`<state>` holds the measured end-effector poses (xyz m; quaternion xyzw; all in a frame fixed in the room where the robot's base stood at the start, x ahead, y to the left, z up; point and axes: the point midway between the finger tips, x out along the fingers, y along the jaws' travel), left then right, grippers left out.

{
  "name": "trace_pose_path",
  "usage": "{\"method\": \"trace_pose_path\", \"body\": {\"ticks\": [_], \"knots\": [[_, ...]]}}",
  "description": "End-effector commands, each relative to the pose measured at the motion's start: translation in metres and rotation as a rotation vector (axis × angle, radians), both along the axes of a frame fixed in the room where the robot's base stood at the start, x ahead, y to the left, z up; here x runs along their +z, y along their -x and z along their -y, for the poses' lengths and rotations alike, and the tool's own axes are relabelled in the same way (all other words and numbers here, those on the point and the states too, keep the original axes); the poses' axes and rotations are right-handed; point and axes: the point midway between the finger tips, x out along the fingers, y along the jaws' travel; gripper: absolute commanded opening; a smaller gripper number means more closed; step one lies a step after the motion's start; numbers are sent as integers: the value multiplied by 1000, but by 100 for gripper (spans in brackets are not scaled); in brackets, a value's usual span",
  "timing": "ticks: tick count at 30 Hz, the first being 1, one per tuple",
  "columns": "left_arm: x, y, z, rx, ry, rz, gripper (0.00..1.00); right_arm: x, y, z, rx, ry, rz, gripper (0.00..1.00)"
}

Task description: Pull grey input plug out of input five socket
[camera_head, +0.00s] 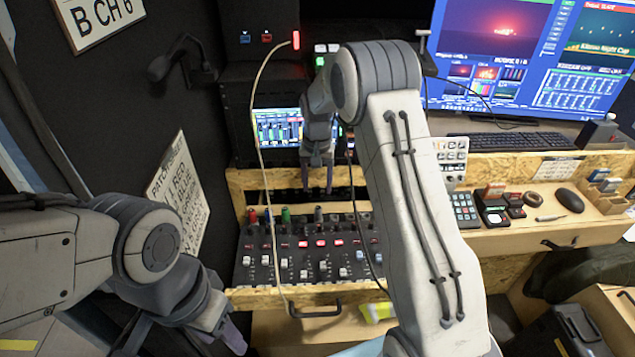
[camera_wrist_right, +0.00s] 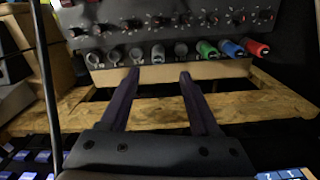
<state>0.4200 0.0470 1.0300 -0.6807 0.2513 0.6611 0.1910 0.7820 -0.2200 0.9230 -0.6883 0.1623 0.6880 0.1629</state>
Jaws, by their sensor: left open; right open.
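The grey input plug (camera_head: 318,213) sits in the socket row along the mixer's (camera_head: 310,255) back edge, with an empty socket between it and the green plug. It also shows in the right wrist view (camera_wrist_right: 158,52), seated in its socket. My right gripper (camera_head: 318,188) points down behind the mixer, open and empty. In the right wrist view its fingertips (camera_wrist_right: 159,76) are spread to either side of the grey plug's line, apart from it. My left gripper (camera_head: 228,338) is low at the left, away from the mixer, partly hidden by its own wrist.
Green (camera_wrist_right: 207,48), blue (camera_wrist_right: 231,48) and red (camera_wrist_right: 257,48) plugs fill neighbouring sockets. A wooden ledge (camera_wrist_right: 150,112) lies below the right fingers. A pale cable (camera_head: 262,150) hangs left of my right gripper; a dark cable (camera_head: 356,215) crosses the mixer's right side.

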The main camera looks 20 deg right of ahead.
Motion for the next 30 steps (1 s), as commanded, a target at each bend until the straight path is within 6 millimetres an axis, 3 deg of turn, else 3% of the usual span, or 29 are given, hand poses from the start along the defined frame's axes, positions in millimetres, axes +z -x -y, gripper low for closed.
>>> {"method": "trace_pose_path", "body": {"ticks": [5,18,24,30], "knots": [[2,0,0,0,0,0,50,-16,-3,6,-17,1,-4,63],[11,0,0,0,0,0,50,-89,-2,4,-13,0,-4,63],[13,0,0,0,0,0,50,-105,-3,4,-13,0,-1,63],[13,0,0,0,0,0,50,-108,-3,4,-13,1,0,63]]}}
